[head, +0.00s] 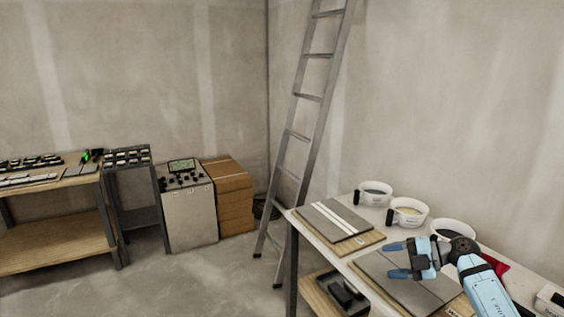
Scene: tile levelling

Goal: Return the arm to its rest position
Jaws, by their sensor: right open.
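My right arm comes in from the lower right in the head view. Its gripper (396,260) has two blue fingers spread apart, with nothing between them. It is over a grey tile (384,277) on the table, and I cannot tell its height above the tile. My left gripper does not show.
The white worktable (294,218) holds another grey tile (335,218) on a board and several white tubs, one of them (407,213) near the wall. A ladder (299,135) leans in the corner. Cardboard boxes (235,205) and a shelf bench (60,245) stand left. Floor between is clear.

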